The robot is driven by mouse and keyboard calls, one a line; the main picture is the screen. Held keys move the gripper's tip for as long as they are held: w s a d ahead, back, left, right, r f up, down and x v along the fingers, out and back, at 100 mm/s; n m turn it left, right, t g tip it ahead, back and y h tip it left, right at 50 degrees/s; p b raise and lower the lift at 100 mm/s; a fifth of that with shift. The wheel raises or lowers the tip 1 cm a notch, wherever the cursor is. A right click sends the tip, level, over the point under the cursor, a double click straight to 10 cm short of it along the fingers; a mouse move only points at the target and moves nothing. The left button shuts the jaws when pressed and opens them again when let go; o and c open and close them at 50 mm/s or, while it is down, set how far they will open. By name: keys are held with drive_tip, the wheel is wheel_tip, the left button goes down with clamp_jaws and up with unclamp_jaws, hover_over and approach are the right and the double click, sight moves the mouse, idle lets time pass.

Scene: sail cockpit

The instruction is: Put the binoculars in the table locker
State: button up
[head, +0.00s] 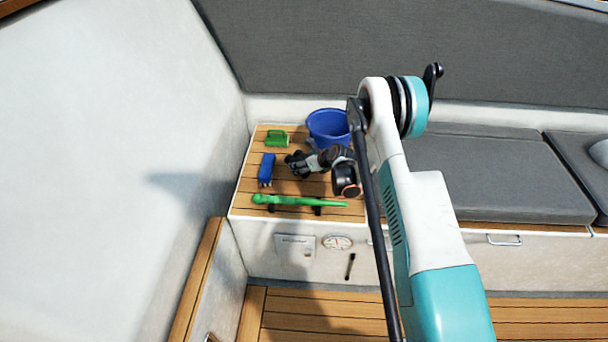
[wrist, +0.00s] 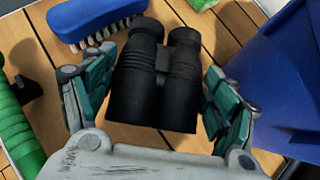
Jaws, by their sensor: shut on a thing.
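The black binoculars (wrist: 150,85) fill the middle of the wrist view, with a finger of my gripper (wrist: 156,80) on each side. My gripper is shut on them. In the head view my gripper (head: 312,160) is low over the slatted wooden top (head: 245,190), and the binoculars (head: 296,163) show as a dark shape at its fingers. I cannot tell whether they still touch the wood. I cannot make out an open table locker; the white front below the top carries a small labelled panel (head: 295,246).
A blue bucket (head: 328,127) stands close behind my gripper. A blue brush (head: 266,170) lies to its left, a green object (head: 277,138) behind left, and a long green bar (head: 298,201) along the front. Grey cushions (head: 490,170) lie right; a white wall (head: 120,130) bounds the left.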

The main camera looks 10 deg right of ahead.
drive_tip(key=shift+f+b, duration=0.8)
drive_tip(key=shift+f, duration=1.5)
drive_tip(key=shift+f, duration=0.1)
drive_tip(key=o, duration=1.7)
drive_tip(key=shift+f, duration=0.1)
